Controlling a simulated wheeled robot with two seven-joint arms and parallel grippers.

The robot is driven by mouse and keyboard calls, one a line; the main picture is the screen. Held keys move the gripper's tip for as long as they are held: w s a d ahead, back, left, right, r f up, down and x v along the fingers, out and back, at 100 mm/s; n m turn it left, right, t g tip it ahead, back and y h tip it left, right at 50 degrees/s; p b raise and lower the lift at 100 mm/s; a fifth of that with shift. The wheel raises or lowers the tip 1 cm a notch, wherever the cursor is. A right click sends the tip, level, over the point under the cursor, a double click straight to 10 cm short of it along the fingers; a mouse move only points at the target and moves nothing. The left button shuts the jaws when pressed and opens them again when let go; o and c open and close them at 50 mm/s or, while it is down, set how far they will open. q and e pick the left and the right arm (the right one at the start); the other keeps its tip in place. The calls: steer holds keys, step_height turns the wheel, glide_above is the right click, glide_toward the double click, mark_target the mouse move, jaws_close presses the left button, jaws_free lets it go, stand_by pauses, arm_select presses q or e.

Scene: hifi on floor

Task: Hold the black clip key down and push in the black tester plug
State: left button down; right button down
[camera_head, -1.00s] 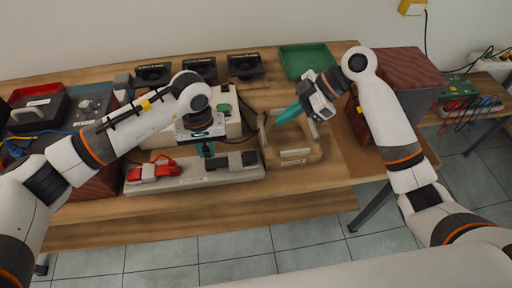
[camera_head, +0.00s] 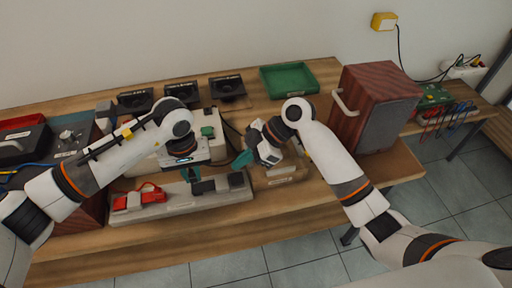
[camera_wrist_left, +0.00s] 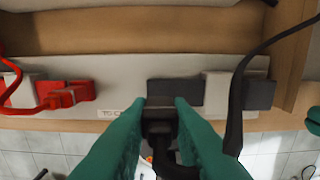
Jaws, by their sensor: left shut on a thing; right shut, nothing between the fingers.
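The pale terminal board (camera_head: 180,207) lies along the table's front, and it also shows in the left wrist view (camera_wrist_left: 120,70). Its right part carries the black clip (camera_head: 236,180), two dark blocks (camera_wrist_left: 175,92) (camera_wrist_left: 258,94) with a white block between; I cannot tell which is the key. My left gripper (camera_head: 193,175) is shut on the black tester plug (camera_wrist_left: 160,118), just in front of the left dark block; contact is unclear. My right gripper (camera_head: 240,160) is shut and empty, above and behind the board's right end. Its green tip shows at the wrist view's right edge (camera_wrist_left: 314,120).
Red clip parts (camera_head: 150,195) sit on the board's left. A black cable (camera_wrist_left: 240,90) crosses the wrist view right of my left gripper. A green tray (camera_head: 289,78) lies behind.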

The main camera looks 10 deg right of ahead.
mark_target(232, 179)
steer(key=shift+f, duration=2.05)
